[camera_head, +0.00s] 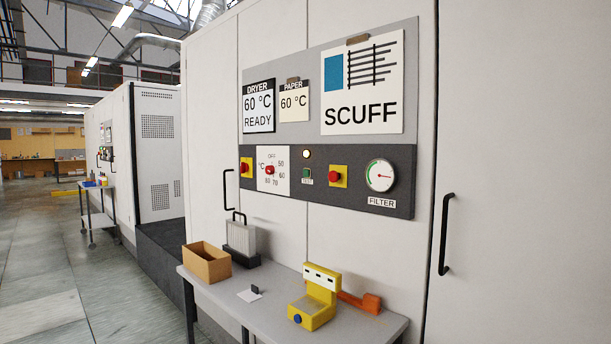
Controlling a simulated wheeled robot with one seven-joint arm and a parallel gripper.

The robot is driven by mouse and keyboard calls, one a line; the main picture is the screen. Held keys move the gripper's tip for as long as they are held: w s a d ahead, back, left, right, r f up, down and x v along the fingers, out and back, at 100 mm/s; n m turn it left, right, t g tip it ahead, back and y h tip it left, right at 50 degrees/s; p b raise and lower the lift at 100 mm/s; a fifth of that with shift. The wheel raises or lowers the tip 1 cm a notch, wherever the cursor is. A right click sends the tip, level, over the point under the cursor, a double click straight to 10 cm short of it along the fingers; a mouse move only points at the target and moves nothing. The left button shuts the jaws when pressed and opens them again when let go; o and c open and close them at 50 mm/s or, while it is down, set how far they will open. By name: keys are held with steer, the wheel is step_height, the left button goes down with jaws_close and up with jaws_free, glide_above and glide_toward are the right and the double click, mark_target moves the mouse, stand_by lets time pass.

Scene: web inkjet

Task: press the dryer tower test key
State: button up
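The dryer tower's dark control strip (430,160) runs across the pale cabinet front. A small green key (307,172) sits in its middle, above a small label (307,182) that seems to read TEST. A round, pale lit lamp (306,154) is directly above the key. The display (259,121) reads DRYER 60 °C READY. A red knob (269,170) sits on a white temperature dial left of the key; its exact setting is too small to tell. My gripper is not in view, and nothing covers the key.
Red buttons on yellow plates flank the dial and key, at left (246,169) and right (338,176). A FILTER gauge (380,175) is further right. Below, a grey table (225,292) bears a cardboard box (207,262) and a yellow device (316,300). Open floor lies left.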

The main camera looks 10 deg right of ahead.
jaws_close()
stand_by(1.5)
